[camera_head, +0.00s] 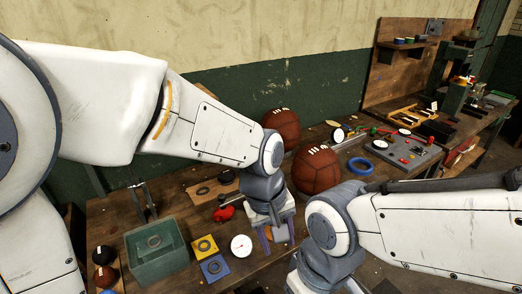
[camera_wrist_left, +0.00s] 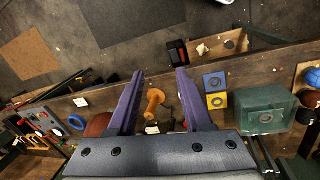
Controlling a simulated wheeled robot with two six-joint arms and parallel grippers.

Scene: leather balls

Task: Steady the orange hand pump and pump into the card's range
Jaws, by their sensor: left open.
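The orange hand pump (camera_wrist_left: 154,101) shows in the left wrist view, its rounded knob and shaft between my left fingers, apart from both. My left gripper (camera_wrist_left: 155,80) is open, with purple fingers around the pump's sides. In the head view my left gripper (camera_head: 278,236) points down at the bench's front edge, and it mostly hides the pump. A round white dial gauge (camera_head: 241,245) lies to its left. A small white card (camera_wrist_left: 152,130) lies near the pump; its print is too small to read. My right arm comes in from the right; its fingers are out of view.
Two brown leather balls (camera_head: 317,170) stand behind my grippers. Yellow (camera_head: 204,247) and blue (camera_head: 215,268) squares with rings and a green bin (camera_head: 157,268) are at the left. A red object (camera_head: 224,214) lies close behind the gauge. A grey panel (camera_head: 400,155) sits at right.

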